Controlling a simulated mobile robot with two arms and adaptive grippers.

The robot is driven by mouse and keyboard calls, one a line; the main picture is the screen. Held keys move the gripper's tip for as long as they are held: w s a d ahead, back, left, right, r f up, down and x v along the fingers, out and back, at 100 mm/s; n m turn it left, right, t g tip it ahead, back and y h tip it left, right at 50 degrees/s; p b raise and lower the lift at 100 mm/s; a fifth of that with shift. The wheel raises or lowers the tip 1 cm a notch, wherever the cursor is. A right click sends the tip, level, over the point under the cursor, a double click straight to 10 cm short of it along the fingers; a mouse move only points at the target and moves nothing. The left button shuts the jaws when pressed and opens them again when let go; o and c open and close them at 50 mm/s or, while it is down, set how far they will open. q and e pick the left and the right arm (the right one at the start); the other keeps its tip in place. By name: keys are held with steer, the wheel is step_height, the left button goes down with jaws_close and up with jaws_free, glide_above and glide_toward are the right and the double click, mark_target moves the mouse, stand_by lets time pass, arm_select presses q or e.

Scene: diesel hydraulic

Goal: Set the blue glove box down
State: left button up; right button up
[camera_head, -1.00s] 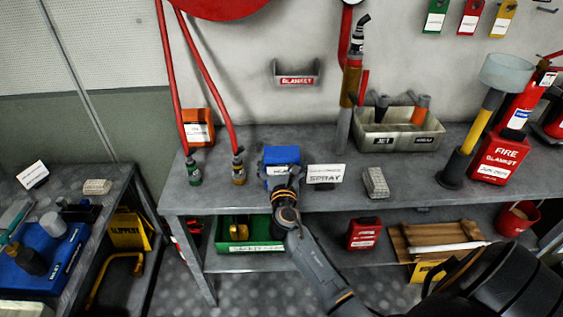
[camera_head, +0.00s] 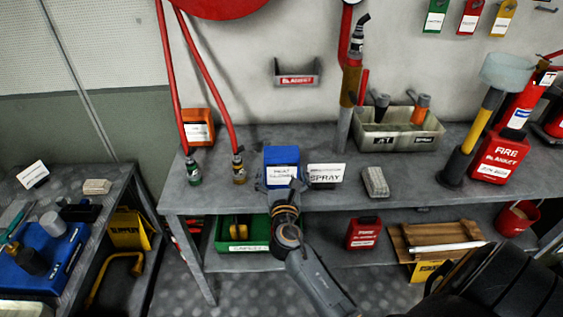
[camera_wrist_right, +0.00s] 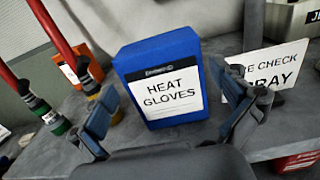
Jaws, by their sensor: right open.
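The blue glove box (camera_head: 282,158) stands upright on the grey workbench (camera_head: 330,200), near its front edge. It also shows in the right wrist view (camera_wrist_right: 160,60), where its white label reads HEAT GLOVES. My right gripper (camera_wrist_right: 165,105) is open in front of the box, with one finger on each side of it. The fingers look spread apart from the box sides. In the head view the right gripper (camera_head: 283,192) is just below and in front of the box. My left gripper is not in view.
A white SPRAY sign (camera_head: 326,174) stands close to the right of the box, near my right finger. Red hoses with fittings (camera_head: 239,168) hang at the left. A grey block (camera_head: 375,182) lies farther right.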

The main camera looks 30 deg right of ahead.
steer(key=v, duration=0.7)
steer(key=s+a+f+m+g+y, duration=0.2)
steer(key=s+f+m, duration=0.1)
steer(key=f, duration=0.8)
steer(key=s+a+f+m+g+y, duration=0.2)
steer(key=s+a+f+m, duration=0.1)
steer(key=f, duration=0.8)
steer(key=s+a+f+m+g+y, duration=0.2)
steer(key=s+f+m, duration=0.1)
steer(key=f, duration=0.8)
steer(key=s+a+f+m+g+y, duration=0.2)
steer(key=s+f+m+g, duration=0.2)
steer(key=s+f+m, duration=0.55)
steer(key=s+f+m+g, duration=0.1)
steer(key=s+f+m, duration=0.2)
steer(key=s, duration=0.5)
steer(key=s+f+m+g, duration=0.2)
steer(key=s+f+m, duration=0.1)
steer(key=s, duration=0.5)
steer(key=s+f+m+g+y, duration=0.1)
steer(key=s+f+m, duration=0.2)
steer(key=s+f, duration=0.2)
steer(key=s+d, duration=0.1)
steer(key=s, duration=0.2)
steer(key=shift+b, duration=0.35)
steer(key=shift+s, duration=0.1)
